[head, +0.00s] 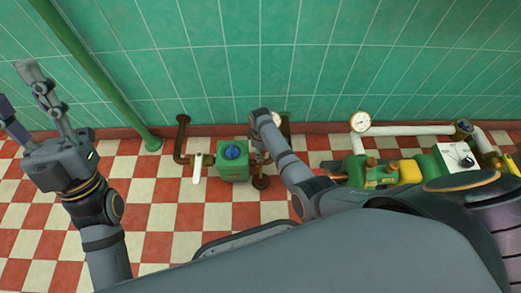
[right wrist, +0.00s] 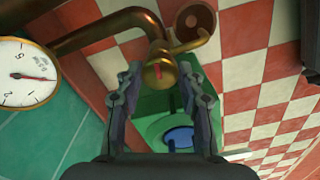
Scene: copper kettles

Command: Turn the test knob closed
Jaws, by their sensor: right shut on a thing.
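The test knob looks to be a round brass knob with a red mark (right wrist: 158,76) on a brass pipe in the right wrist view. My right gripper (right wrist: 160,70) has its two fingers on either side of this knob and is shut on it. In the head view my right arm reaches down to the pipework by the wall, and its fingers are mostly hidden. My left gripper (head: 16,86) is raised at the far left, open and empty, away from the pipes.
A green box (head: 233,173) with a blue knob (head: 232,152) stands beside the right arm, near a white lever (head: 197,168). A dial gauge (right wrist: 27,75) is close to the right gripper. More gauges, valves and pipes line the tiled wall to the right. The checkered floor is clear at left.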

